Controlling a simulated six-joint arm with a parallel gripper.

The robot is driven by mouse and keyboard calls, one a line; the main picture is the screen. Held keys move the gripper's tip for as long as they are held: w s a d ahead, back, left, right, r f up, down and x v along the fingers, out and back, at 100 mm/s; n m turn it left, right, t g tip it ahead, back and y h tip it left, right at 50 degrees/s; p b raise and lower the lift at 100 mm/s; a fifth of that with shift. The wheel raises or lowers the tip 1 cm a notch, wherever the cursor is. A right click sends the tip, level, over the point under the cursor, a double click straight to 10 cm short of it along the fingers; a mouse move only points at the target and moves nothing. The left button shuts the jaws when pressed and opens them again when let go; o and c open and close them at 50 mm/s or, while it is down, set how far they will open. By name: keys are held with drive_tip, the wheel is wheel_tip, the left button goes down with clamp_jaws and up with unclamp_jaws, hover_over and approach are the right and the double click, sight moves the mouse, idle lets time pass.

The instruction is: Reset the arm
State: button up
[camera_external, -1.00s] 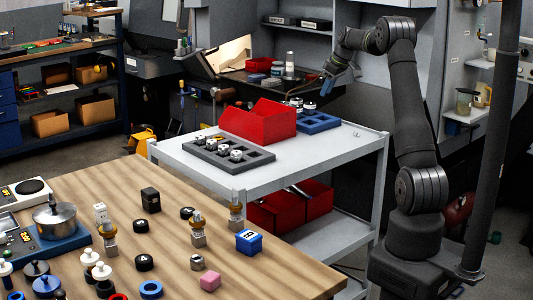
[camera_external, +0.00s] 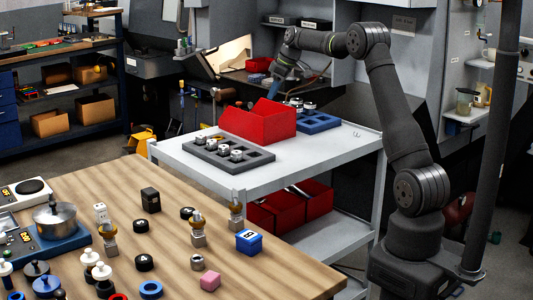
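My gripper (camera_external: 275,87) is at the end of my raised arm, above and behind the red bin (camera_external: 262,122) on the grey cart (camera_external: 310,157). It appears small and dark against the machine behind, and I cannot tell whether its fingers are open or shut. I see nothing clearly held in it. My arm reaches left from its base at the right of the picture.
A grey tray (camera_external: 215,160) with several white-topped parts and a blue tray (camera_external: 322,124) share the cart top. A wooden table (camera_external: 180,265) in front carries many small parts. A dark pole (camera_external: 492,140) stands right of my arm.

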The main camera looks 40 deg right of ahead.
drive_tip(key=w+a+n, duration=0.1)
drive_tip(key=w+a, duration=0.1)
drive_tip(key=a, duration=0.4)
drive_tip(key=shift+a, duration=0.35)
